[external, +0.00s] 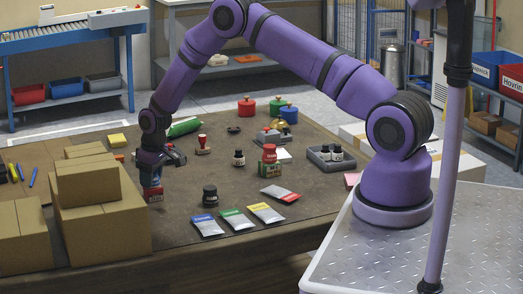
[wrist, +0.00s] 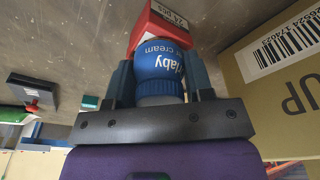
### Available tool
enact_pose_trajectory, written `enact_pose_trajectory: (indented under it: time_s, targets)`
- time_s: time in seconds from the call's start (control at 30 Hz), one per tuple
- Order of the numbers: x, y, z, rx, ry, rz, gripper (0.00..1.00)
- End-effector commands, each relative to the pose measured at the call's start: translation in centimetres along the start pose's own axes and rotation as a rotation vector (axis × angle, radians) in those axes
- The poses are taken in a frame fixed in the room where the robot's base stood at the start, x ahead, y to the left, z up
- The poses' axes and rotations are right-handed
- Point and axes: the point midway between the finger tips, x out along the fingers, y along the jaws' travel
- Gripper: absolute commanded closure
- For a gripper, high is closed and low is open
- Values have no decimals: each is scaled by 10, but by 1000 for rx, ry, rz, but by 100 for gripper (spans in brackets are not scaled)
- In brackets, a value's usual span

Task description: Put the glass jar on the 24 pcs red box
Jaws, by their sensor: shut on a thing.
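My gripper (external: 151,174) points down just right of the cardboard boxes. It is shut on a blue jar with white lettering ending in "cream" (wrist: 160,66); one finger is on each side of it in the wrist view. The red box (wrist: 150,28) marked "24 pcs" is directly beyond the jar's far end. In the external view the red box (external: 155,197) shows low under the jar, on the table. The jar is in line with the box; whether they touch I cannot tell.
Stacked cardboard boxes (external: 105,220) stand close on the left; one carton (wrist: 285,75) is beside my gripper in the wrist view. A dark jar (external: 210,196), several pouches (external: 237,219) and a stamp (external: 203,145) lie to the right. Bare table (external: 180,215) is between.

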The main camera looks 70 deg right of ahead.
Motion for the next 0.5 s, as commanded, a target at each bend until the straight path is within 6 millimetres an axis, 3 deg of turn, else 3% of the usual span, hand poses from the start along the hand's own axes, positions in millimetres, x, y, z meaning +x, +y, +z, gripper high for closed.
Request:
enact_pose_trajectory:
  time_s: [0.07, 0.1, 0.2, 0.5]
  targets:
    - [2, 0, 0, 0, 0, 0, 79]
    - [2, 0, 0, 0, 0, 0, 45]
    - [2, 0, 0, 0, 0, 0, 27]
    - [0, 0, 0, 0, 0, 0, 27]
